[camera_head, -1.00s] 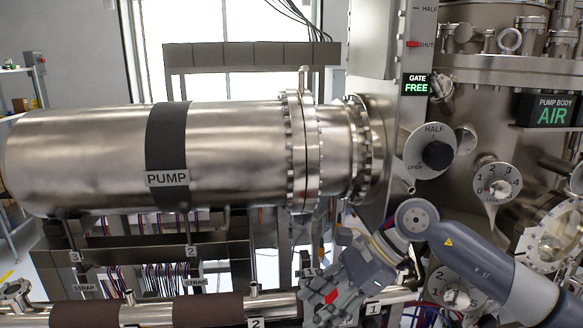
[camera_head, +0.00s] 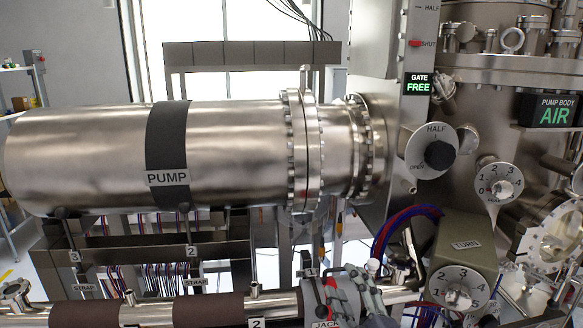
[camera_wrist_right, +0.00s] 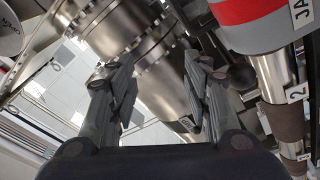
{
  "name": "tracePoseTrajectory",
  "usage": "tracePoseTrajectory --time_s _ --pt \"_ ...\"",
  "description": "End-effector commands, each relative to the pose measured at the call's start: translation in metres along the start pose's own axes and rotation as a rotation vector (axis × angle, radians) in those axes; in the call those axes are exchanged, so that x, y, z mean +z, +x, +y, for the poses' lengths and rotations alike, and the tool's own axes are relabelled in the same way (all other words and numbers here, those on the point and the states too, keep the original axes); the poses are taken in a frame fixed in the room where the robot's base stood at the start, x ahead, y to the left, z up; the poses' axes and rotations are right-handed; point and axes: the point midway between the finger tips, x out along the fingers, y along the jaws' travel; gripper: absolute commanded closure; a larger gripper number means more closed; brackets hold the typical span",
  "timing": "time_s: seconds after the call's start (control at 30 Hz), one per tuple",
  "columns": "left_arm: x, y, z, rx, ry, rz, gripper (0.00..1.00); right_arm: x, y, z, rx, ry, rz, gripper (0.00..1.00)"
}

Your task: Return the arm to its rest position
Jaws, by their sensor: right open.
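My right gripper (camera_head: 354,288) is low in the head view, by the bottom edge, with most of its arm out of the picture. In the right wrist view its two fingers (camera_wrist_right: 158,78) are apart with nothing between them. Beyond them, at a distance, shows a flanged metal cylinder. My left gripper is not in view.
The JACK (camera_head: 322,322) is close beside my right gripper; its red and grey body (camera_wrist_right: 255,22) fills the upper right wrist view. The TURN box (camera_head: 465,246) with a numbered dial stands to the right. The large PUMP cylinder (camera_head: 240,150) lies behind.

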Motion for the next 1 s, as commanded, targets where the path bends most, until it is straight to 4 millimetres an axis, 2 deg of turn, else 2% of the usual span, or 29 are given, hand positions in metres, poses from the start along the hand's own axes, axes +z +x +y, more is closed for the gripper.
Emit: tracePoseTrajectory --time_s 0.03,0.1,0.17,0.2,0.27,0.3,0.4,0.5,0.73,0.77,0.8,1.0 --pt "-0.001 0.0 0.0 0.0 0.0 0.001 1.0 0.026 -0.016 -0.017 -0.052 0.093 -0.106 0.55" --pt "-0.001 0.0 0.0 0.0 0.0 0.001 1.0 0.06 -0.04 -0.039 -0.122 0.211 -0.252 0.55" --pt "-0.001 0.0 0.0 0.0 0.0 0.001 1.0 0.086 -0.065 -0.061 -0.183 0.309 -0.38 0.55" --pt "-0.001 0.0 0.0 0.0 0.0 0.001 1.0 0.101 -0.086 -0.076 -0.226 0.372 -0.468 0.55" --pt "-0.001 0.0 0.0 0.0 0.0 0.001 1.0 0.12 -0.118 -0.098 -0.289 0.464 -0.597 0.55" --pt "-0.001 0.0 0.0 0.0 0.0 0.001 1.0 0.131 -0.141 -0.112 -0.329 0.519 -0.679 0.55" --pt "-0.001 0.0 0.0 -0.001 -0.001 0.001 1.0 0.146 -0.194 -0.138 -0.414 0.628 -0.856 0.55" --pt "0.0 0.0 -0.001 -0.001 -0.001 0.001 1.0 0.153 -0.24 -0.157 -0.485 0.71 -1.003 0.55" --pt "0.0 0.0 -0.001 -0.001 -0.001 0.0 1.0 0.149 -0.334 -0.184 -0.619 0.842 -1.283 0.55" --pt "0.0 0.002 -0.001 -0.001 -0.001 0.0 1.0 0.151 -0.34 -0.19 -0.63 0.85 -1.305 0.55" --pt "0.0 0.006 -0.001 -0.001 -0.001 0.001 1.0 0.161 -0.335 -0.203 -0.629 0.845 -1.3 0.55" --pt "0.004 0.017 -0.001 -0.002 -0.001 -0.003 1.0 0.196 -0.331 -0.256 -0.643 0.837 -1.313 0.55"
